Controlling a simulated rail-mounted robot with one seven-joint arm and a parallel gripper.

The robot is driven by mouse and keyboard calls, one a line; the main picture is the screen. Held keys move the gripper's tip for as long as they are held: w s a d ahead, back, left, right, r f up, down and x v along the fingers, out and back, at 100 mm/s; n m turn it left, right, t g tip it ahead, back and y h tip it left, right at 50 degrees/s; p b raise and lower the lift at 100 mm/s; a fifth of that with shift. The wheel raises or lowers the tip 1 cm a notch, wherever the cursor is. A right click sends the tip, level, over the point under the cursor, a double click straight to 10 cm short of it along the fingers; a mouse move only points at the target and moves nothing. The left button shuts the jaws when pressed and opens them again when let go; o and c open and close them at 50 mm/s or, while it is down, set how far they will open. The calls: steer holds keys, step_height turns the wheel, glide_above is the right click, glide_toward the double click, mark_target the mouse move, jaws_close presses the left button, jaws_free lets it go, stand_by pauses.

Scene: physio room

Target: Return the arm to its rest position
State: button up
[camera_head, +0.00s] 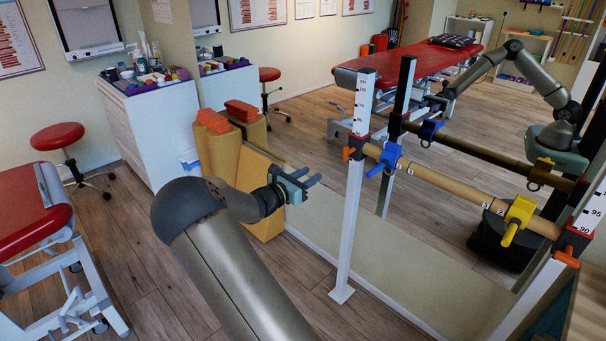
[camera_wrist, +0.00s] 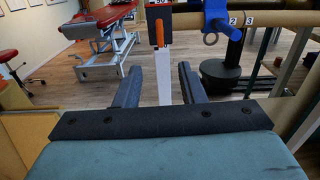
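My gripper (camera_head: 306,178) is at the end of my arm, in the middle of the head view. It hangs in the air left of a white upright post (camera_head: 353,200). In the wrist view my gripper (camera_wrist: 160,72) shows its two dark fingers wide apart with nothing between them. The post stands beyond the fingers there.
A wooden rail (camera_head: 450,186) runs right from the post, with a blue clamp (camera_head: 385,160) and a yellow clamp (camera_head: 518,217). A mirror behind it reflects the rail and my arm. Yellow foam blocks (camera_head: 218,158) stand beyond my arm. A white cabinet (camera_head: 150,130) is at left.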

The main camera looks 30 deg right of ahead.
steer(key=s+a+r+m+g+y+p, duration=0.25)
steer(key=s+m+g+y, duration=0.35)
steer(key=s+m, duration=0.6)
steer(key=s+a+r+m+y+p, duration=0.2)
steer(key=s+a+m+y, duration=0.15)
steer(key=s+a, duration=0.45)
steer(key=s+a+r+m+t+y+p, duration=0.15)
steer(key=s+a+y, duration=0.25)
steer(key=s+a, duration=0.4)
steer(key=s+a+r+m+g+y+p, duration=0.1)
steer(key=s+a+r+m+y+p, duration=0.2)
steer(key=s+a, duration=0.5)
step_height(320, 180, down, 25)
steer(key=s+d+m+b, duration=0.1)
steer(key=d+b, duration=0.1)
steer(key=b, duration=2.2)
steer(key=shift+s, duration=0.3)
steer(key=shift+d+f+y, duration=0.1)
steer(key=shift+y, duration=0.15)
